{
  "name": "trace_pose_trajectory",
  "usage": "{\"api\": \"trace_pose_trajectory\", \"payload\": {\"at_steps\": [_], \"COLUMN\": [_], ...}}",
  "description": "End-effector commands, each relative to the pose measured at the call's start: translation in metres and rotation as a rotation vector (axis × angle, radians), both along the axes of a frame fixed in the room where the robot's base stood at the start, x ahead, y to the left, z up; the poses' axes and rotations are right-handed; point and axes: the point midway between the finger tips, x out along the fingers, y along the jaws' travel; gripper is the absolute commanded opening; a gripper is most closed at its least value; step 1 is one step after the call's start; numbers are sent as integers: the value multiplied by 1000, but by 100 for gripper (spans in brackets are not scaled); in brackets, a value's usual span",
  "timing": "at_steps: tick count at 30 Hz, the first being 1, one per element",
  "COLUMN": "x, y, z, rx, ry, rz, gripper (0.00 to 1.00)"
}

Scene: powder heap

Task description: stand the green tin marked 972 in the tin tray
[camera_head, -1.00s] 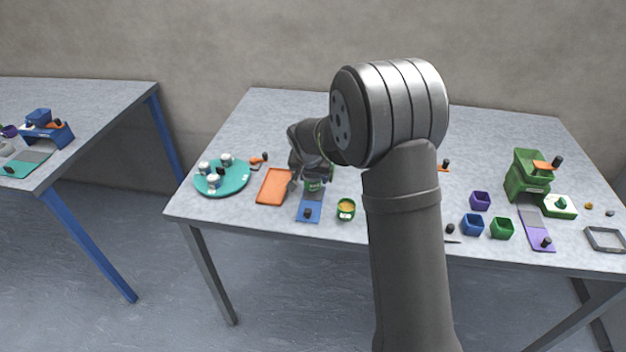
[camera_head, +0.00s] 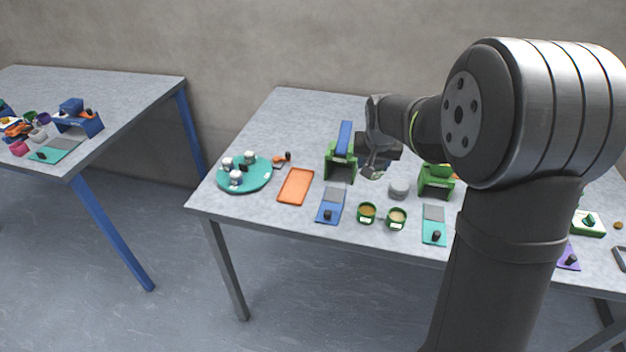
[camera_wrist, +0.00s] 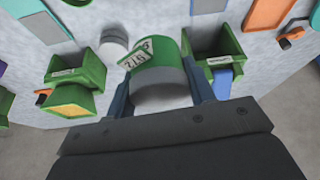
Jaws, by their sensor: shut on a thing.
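The green tin (camera_wrist: 150,52) with a white label reading 972 is between the fingers of my gripper (camera_wrist: 160,88) in the wrist view. It appears tilted, its pale grey end toward the camera. In the head view my gripper (camera_head: 374,172) is above the table, just right of a green box with a blue slope; the tin is mostly hidden there. An orange rectangular tray (camera_head: 283,197), apparently the tin tray, lies empty to the left and also shows in the wrist view (camera_wrist: 266,15).
Green boxes (camera_head: 340,171) (camera_head: 437,182) stand either side of my gripper. Two open green tins (camera_head: 366,213) (camera_head: 397,218) with tan contents stand near the front edge. A grey round piece (camera_head: 399,190) is near. A teal round tray (camera_head: 262,180) holds white pieces.

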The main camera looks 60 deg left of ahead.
Motion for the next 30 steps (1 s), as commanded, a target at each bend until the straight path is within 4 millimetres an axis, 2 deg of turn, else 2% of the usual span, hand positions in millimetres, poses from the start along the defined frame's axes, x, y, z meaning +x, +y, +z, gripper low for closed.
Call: {"api": "trace_pose_trajectory", "payload": {"at_steps": [21,30], "x": [-69,-87], "y": [54,67], "z": [-2,-2], "rx": [4,2], "ry": [1,1], "rz": [883,1065], "gripper": [26,26]}}
